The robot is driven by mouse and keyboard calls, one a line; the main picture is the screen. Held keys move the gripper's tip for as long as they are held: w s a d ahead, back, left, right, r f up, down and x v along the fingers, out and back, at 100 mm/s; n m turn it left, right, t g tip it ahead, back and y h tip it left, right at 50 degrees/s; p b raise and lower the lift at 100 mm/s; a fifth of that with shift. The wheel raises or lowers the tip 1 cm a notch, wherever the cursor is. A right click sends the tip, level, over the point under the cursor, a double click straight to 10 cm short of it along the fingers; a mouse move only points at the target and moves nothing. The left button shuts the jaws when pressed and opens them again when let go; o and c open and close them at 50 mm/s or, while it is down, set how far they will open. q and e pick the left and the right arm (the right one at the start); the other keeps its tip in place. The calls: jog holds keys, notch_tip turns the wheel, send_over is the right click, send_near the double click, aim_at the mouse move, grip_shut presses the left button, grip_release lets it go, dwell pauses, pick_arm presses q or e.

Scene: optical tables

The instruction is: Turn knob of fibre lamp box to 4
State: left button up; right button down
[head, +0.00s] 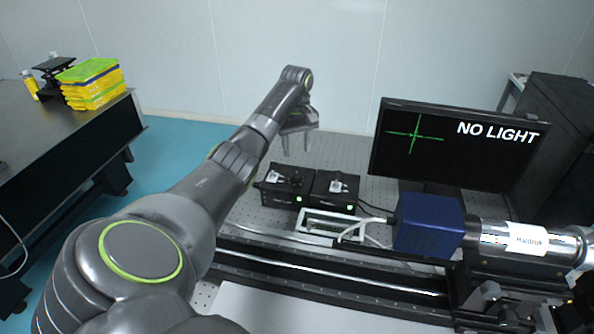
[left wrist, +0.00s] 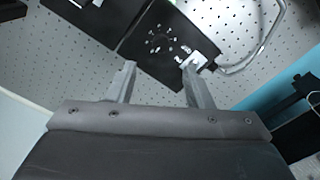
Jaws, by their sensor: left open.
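Two black boxes stand side by side on the perforated table in the head view. The left one (head: 273,195) seems to be the fibre lamp box; in the left wrist view this box (left wrist: 150,27) has a ring of white marks, a white label and a grey cable. The dark knob (left wrist: 163,44) is hard to make out inside the ring, and its setting is unreadable. My left gripper (head: 297,145) is open and empty above and behind the boxes. In the left wrist view its fingers (left wrist: 160,78) point toward the dial, apart from it. My right gripper is not in view.
The second black box (head: 325,199) stands beside the first. A monitor (head: 455,146) reads "NO LIGHT" with a green cross. A blue box (head: 428,225) and a silver cylinder (head: 515,240) sit on the rail at the right. The perforated table (head: 345,150) is bare behind the boxes.

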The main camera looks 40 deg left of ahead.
aim_at(296, 174)
pick_arm(q)
notch_tip(296, 174, down, 10)
jog(key=shift+s+r+p, duration=0.1)
jog(key=shift+r+p, duration=0.1)
jog(key=shift+p, duration=0.45)
jog(key=shift+c, duration=0.2)
jog(key=c, duration=1)
